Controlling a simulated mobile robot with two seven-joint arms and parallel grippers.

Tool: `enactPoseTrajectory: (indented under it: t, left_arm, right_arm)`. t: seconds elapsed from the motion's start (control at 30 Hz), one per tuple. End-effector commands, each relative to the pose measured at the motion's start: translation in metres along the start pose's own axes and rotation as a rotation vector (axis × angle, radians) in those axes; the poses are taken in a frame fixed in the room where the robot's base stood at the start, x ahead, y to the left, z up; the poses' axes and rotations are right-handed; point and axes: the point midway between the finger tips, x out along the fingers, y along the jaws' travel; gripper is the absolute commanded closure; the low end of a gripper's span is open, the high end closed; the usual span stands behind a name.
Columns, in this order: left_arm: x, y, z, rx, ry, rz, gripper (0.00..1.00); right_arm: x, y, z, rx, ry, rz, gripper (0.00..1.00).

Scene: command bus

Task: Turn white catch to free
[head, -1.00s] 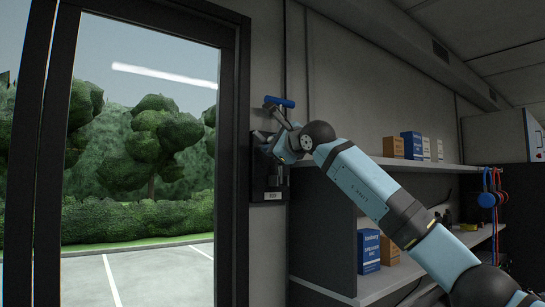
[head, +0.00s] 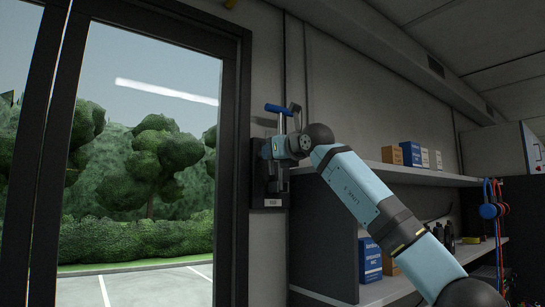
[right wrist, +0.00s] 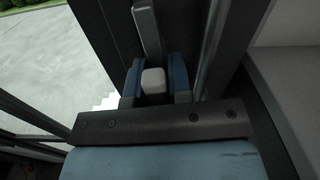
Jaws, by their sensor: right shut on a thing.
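The white catch (right wrist: 153,82) is a small rounded block in the right wrist view. The two blue fingers of my right gripper (right wrist: 154,84) stand on either side of it, shut on it. In the head view my right gripper (head: 267,149) is at the dark wall plate (head: 257,186) beside the door frame; the catch is hidden there. A blue T-shaped handle (head: 278,109) on a grey stem stands just above the gripper. A grey bar (right wrist: 147,28) runs beyond the catch in the wrist view. My left gripper is in neither view.
The dark door frame (head: 236,170) with its glass is close on the left. On the right, shelves (head: 425,175) hold blue and orange boxes, with my right arm passing in front. Blue and red cables (head: 494,205) hang at the far right.

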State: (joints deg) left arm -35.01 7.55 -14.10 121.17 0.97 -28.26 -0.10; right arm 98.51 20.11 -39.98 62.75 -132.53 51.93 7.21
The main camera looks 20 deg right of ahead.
Motion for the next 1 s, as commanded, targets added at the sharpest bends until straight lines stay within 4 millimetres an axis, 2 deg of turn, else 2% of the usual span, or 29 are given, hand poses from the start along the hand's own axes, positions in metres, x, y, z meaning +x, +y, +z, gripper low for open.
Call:
enactPoseTrajectory:
  t: [0.3, 0.8, 0.83, 0.9, 1.0]
  left_arm:
    - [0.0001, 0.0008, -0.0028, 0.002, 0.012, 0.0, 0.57]
    - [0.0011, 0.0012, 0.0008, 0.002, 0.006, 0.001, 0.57]
    - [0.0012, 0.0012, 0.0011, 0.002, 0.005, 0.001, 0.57]
    - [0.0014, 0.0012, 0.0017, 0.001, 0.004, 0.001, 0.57]
    - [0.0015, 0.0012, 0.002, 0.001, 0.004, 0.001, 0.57]
  right_arm:
    - [-0.0001, 0.0003, 0.0001, 0.104, -0.001, 0.0, 1.0]
    - [-0.0001, 0.0001, 0.0006, 0.12, -0.001, 0.0, 1.0]
    - [-0.0002, 0.0001, 0.0006, 0.12, -0.001, 0.0, 0.76]
    - [-0.0002, 0.0001, 0.0006, 0.119, -0.001, 0.0, 0.6]
    - [-0.0002, 0.0001, 0.0005, 0.119, -0.001, 0.0, 0.57]
